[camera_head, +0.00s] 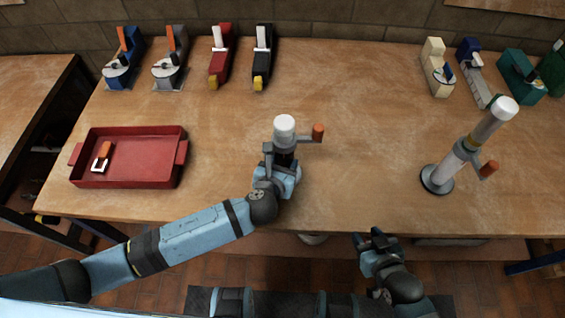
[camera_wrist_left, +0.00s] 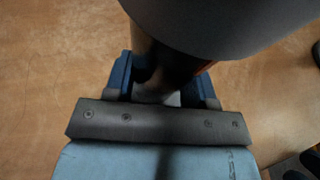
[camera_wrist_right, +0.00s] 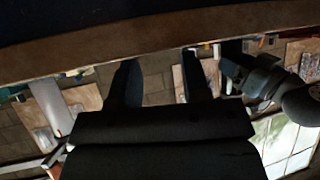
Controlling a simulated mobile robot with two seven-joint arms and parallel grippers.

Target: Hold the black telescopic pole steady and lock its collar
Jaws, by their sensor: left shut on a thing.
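A pole (camera_head: 284,157) with a white cap (camera_head: 284,124) stands upright near the middle of the bench. Its short visible section looks dark, and a lever with an orange-brown knob (camera_head: 318,131) sticks out to the right. My left gripper (camera_head: 279,172) is shut on the pole below the lever and hides its lower part and base. In the left wrist view, the blue fingers (camera_wrist_left: 163,85) sit on either side of the pole, under a large grey part (camera_wrist_left: 225,22). My right gripper (camera_head: 370,241) is open and empty, in front of the bench's near edge and apart from the pole.
A red tray (camera_head: 130,172) at the left holds a small orange-and-white clamp (camera_head: 102,157). Several coloured tools line the back. The bench between the poles is clear.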

